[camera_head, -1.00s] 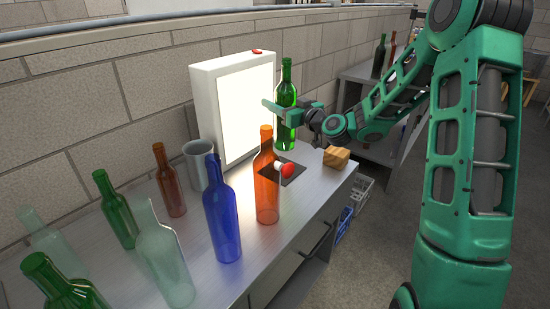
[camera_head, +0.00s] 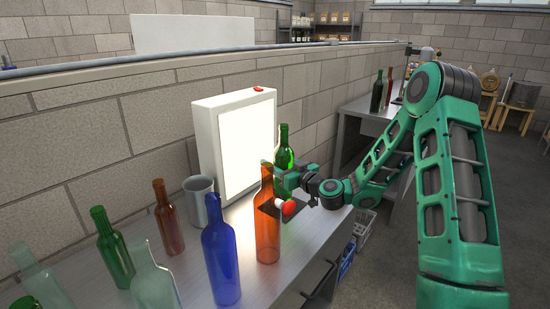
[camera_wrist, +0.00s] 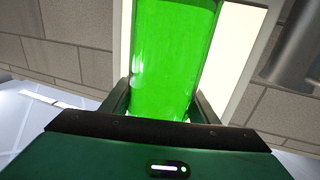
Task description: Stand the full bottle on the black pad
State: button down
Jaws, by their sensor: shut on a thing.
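A green bottle (camera_head: 284,150) is upright in my gripper (camera_head: 285,180), in front of the lit panel. In the wrist view the bottle (camera_wrist: 172,60) fills the gap between the two fingers (camera_wrist: 170,105), which are shut on it. The black pad (camera_head: 266,208) lies flat on the metal bench, partly hidden behind an orange bottle (camera_head: 267,225). The held bottle's base is low over the pad's far part, behind my gripper; I cannot tell whether it touches.
The white light box (camera_head: 233,145) stands against the wall behind the bench (camera_head: 195,268). A blue bottle (camera_head: 221,262), a brown bottle (camera_head: 168,217), a grey mug (camera_head: 201,203), a green bottle (camera_head: 112,247) and clear bottles stand at the left. Crates (camera_head: 362,228) are on the floor at right.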

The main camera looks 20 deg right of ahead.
jog(key=shift+f, duration=0.4)
jog(key=c, duration=0.7)
grip_release()
jog(key=shift+f, duration=0.15)
jog(key=shift+s, duration=0.1)
jog(key=v, duration=1.2)
